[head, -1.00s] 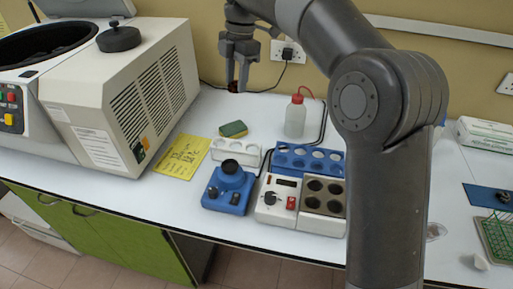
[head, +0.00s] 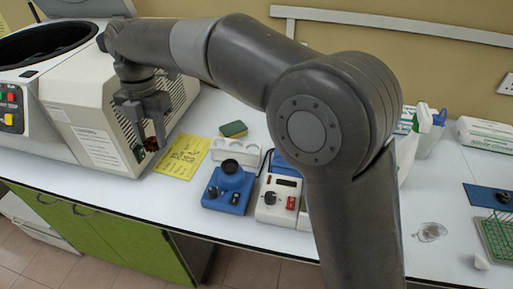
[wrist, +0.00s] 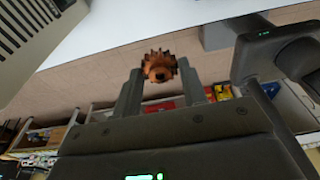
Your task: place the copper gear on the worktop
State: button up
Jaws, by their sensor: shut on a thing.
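The copper gear (wrist: 158,67) is held between the two fingers of my gripper (wrist: 160,92) in the wrist view. In the head view my gripper (head: 147,135) points down in front of the centrifuge's vented side, with the dark reddish gear (head: 151,144) at its fingertips. The gear is in the air, not touching the white worktop (head: 120,190). In the wrist view the worktop's edge lies beyond the gear, with floor beneath it.
The large centrifuge (head: 92,135) stands close behind and left of my gripper. A yellow note (head: 183,158), a green sponge (head: 233,129), a white rack (head: 236,151) and a blue mixer (head: 228,188) stand to the right. The worktop's front left strip is clear.

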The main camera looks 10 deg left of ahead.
aim_at(176, 202)
notch_tip(176, 202, down, 23)
jog(key=shift+r, duration=0.1)
dwell(0.5)
jog(key=o, duration=1.1)
jog(key=shift+c, duration=0.2)
notch_tip(176, 202, up, 12)
jog(key=w, duration=0.1)
jog(key=shift+w, duration=0.4)
